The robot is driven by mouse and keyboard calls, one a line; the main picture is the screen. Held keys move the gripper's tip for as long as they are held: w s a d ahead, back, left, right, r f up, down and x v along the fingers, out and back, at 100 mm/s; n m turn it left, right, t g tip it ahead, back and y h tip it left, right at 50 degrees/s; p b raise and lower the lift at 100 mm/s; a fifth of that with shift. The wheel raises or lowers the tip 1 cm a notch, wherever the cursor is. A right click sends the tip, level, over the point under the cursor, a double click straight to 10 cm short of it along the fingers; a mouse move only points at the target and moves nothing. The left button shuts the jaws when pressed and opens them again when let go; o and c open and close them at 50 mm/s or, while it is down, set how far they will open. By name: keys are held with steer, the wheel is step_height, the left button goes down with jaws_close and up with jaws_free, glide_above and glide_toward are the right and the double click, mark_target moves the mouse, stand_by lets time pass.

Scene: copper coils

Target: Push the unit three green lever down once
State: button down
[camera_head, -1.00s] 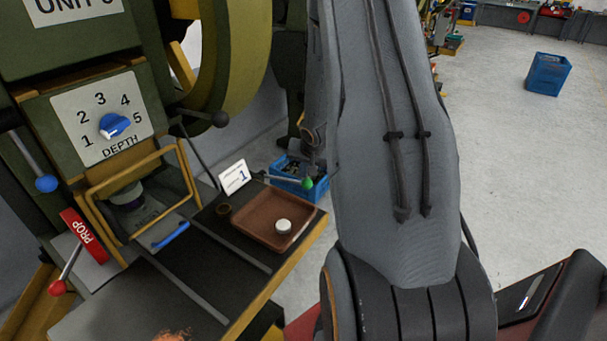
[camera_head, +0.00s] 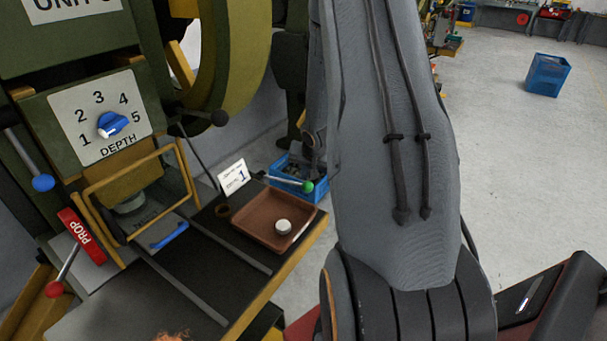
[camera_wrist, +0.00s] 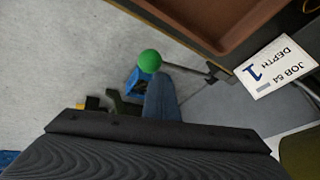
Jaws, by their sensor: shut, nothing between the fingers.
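The green lever (camera_head: 307,187) is a thin dark rod with a green ball end, sticking out to the right beside the press table. Its green ball (camera_wrist: 149,61) shows large in the wrist view. My gripper (camera_head: 314,158) is shut and empty, seen dark and partly hidden behind my arm, just above and right of the ball in the head view. In the wrist view it lies close below the ball; I cannot tell whether they touch. The press's unit sign (camera_head: 88,8) is cut off at the top, so its number is not clear.
A blue-ball lever (camera_head: 43,183) and red-ball prop lever (camera_head: 54,289) are far left. Open floor lies right.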

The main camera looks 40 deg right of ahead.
steer(key=shift+s+f+b, duration=0.3)
steer(key=shift+f+b, duration=0.2)
steer(key=shift+f, duration=0.2)
stand_by(0.6)
steer(key=shift+r, duration=0.15)
stand_by(0.5)
steer(key=shift+w+a+r+p, duration=0.1)
steer(key=shift+w+r+p, duration=0.25)
steer(key=shift+r+p, duration=0.7)
steer(key=shift+w+a+r+p, duration=0.1)
steer(key=shift+w+r+p, duration=0.25)
steer(key=shift+r+p, duration=0.65)
steer(key=shift+w+a+r+p, duration=0.1)
steer(key=shift+w+r+p, duration=0.4)
steer(key=shift+p, duration=0.95)
steer(key=shift+s+r, duration=0.15)
steer(key=shift+r, duration=0.05)
steer(key=r+p, duration=0.1)
steer(key=p, duration=0.1)
steer(key=w+r+p, duration=0.1)
steer(key=r+p, duration=0.2)
steer(key=p, duration=0.1)
steer(key=shift+w+a+r, duration=0.25)
steer(key=shift+w, duration=0.05)
